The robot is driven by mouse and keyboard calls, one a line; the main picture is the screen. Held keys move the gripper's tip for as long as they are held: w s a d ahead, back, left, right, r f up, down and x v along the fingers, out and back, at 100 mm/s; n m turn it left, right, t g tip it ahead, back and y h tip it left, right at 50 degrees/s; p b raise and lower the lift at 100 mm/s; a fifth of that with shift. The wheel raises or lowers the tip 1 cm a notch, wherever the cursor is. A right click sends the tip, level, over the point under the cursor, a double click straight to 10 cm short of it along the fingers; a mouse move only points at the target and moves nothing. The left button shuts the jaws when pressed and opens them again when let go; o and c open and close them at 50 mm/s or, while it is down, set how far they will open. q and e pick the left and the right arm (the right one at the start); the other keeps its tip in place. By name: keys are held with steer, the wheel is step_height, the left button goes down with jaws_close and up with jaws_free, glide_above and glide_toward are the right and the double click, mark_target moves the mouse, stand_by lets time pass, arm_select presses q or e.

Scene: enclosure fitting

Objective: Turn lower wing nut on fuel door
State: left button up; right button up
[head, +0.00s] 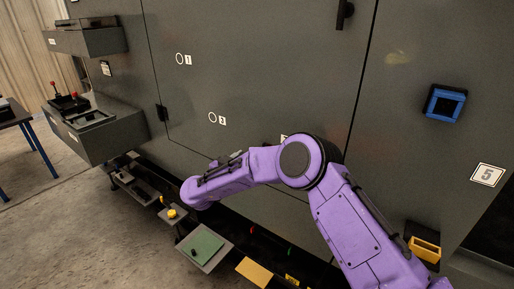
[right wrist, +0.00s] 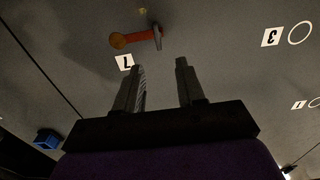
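My right arm reaches in from the lower right of the head view, and its gripper is hidden there. In the right wrist view my right gripper (right wrist: 160,66) is open, with two separated fingers and nothing between them. Just beyond the fingertips, on the dark panel, is an orange-red bar (right wrist: 138,39) with a round orange end. A small grey upright piece (right wrist: 158,38) at the bar's right end may be a wing nut; it is too small to be sure. The fingers look apart from it. I cannot tell which panel is the fuel door. My left gripper is not in view.
A grey cabinet (head: 260,70) with numbered labels fills the head view. A blue-framed socket (head: 445,103) and a yellow box (head: 425,249) are on its right. Trays and a green plate (head: 204,247) stick out low down. Labels look upside down in the wrist view.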

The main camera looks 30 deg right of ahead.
steer(key=x, duration=0.8)
steer(key=shift+d, duration=0.4)
jaws_close()
steer(key=shift+d, duration=0.1)
